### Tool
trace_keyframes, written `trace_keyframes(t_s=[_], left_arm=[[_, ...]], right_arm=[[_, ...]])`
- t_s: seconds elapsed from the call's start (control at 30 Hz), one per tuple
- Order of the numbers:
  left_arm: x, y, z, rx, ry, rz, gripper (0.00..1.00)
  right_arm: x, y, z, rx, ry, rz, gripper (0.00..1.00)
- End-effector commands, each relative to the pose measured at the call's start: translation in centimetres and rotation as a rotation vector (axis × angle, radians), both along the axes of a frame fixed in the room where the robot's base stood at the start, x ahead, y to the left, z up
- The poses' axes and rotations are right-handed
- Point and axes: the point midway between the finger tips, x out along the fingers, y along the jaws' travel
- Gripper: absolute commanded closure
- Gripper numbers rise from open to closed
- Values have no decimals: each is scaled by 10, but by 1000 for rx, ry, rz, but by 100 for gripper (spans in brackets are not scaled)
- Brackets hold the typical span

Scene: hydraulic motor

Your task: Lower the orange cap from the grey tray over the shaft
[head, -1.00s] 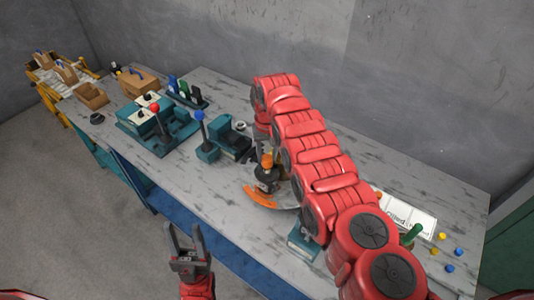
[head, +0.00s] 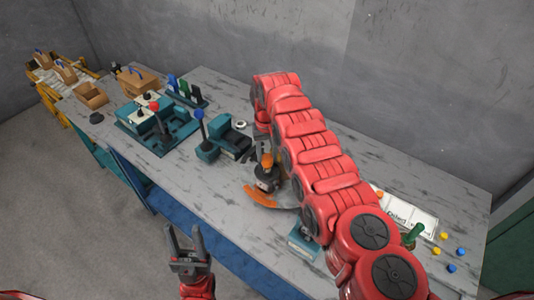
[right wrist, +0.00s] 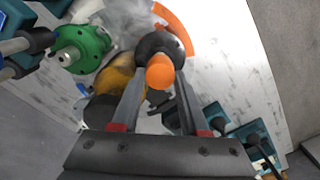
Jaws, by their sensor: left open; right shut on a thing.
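The orange cap (head: 267,159), with a dark round part below it, is at the middle of the table. In the right wrist view the orange cap (right wrist: 160,72) is between the fingers of my right gripper (right wrist: 158,85), which is shut on it. A dark round part (right wrist: 158,44) sits right at it. In the head view my right arm covers most of that gripper. My left gripper (head: 186,240) is open and empty, in front of the table. I cannot make out the shaft or tell which piece is the grey tray.
A round plate with an orange edge (head: 262,199) lies under the cap. A teal fixture with a red-knobbed lever (head: 158,125) and a blue-knobbed lever (head: 200,130) stand to the left. A green part (right wrist: 82,46) is near the right gripper. Small coloured pegs (head: 452,255) lie at the right.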

Motion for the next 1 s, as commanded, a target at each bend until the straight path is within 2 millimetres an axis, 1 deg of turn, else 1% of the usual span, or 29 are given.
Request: trace_keyframes(t_s=[0.03, 0.17, 0.47, 0.5, 0.57, 0.6, 0.67, 0.87, 1.0], left_arm=[[0, 0, -4, 0, 0, 0, 50], [0, 0, -8, 0, 0, 0, 50], [0, 0, -8, 0, 0, 0, 50], [0, 0, -8, 0, 0, 0, 50], [0, 0, -8, 0, 0, 0, 50], [0, 0, -8, 0, 0, 0, 50], [0, 0, -8, 0, 0, 0, 50], [0, 0, -8, 0, 0, 0, 50], [0, 0, -8, 0, 0, 0, 50]], right_arm=[[0, 0, -4, 0, 0, 0, 100], [0, 0, -9, 0, 0, 0, 100], [0, 0, -9, 0, 0, 0, 100], [0, 0, -9, 0, 0, 0, 49], [0, 0, -9, 0, 0, 0, 38], [0, 0, -9, 0, 0, 0, 31], [0, 0, -9, 0, 0, 0, 21], [0, 0, -9, 0, 0, 0, 21], [0, 0, -9, 0, 0, 0, 0]])
